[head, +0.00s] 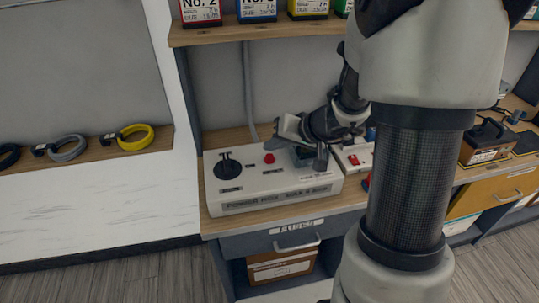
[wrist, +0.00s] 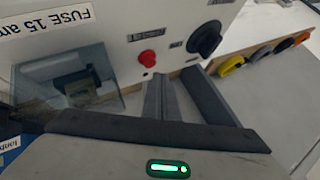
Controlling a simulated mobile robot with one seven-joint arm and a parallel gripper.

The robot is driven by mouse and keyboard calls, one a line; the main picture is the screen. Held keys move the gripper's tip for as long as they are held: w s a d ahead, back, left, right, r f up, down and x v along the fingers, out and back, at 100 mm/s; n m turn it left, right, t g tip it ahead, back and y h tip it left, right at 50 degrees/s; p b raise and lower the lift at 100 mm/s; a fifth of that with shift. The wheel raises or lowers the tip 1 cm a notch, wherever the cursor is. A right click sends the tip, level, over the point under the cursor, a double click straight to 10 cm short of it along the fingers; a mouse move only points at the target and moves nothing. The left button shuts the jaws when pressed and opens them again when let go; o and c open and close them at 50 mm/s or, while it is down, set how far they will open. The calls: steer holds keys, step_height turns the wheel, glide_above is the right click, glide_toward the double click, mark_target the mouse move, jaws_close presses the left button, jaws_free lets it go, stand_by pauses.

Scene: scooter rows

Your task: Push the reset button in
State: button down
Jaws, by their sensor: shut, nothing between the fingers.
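The red reset button (head: 269,158) is a small round button on top of the white power box (head: 275,194), right of a black rotary knob (head: 228,167). In the wrist view the button (wrist: 148,58) shows clear, with the knob (wrist: 204,40) to its right. My gripper (head: 321,160) is over the right part of the box, right of the button. In the wrist view its fingers (wrist: 161,80) are together and empty, with their tips just below the button in the picture. I cannot tell the height of the tips above the panel.
A clear cover (wrist: 70,85) over a dark part stands on the panel beside the button. A white unit with a red switch (head: 354,160) is right of the box. A shelf (head: 240,32) with boxes hangs above. Cable coils (head: 136,137) lie on the left ledge.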

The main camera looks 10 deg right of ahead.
mark_target(273, 162)
steer(key=shift+f+b, duration=1.15)
steer(key=shift+b, duration=0.75)
stand_by(1.0)
steer(key=shift+r, duration=0.1)
steer(key=shift+r+p, duration=0.5)
steer(key=shift+r, duration=0.55)
steer(key=shift+r+p, duration=1.4)
steer(key=shift+r, duration=1.1)
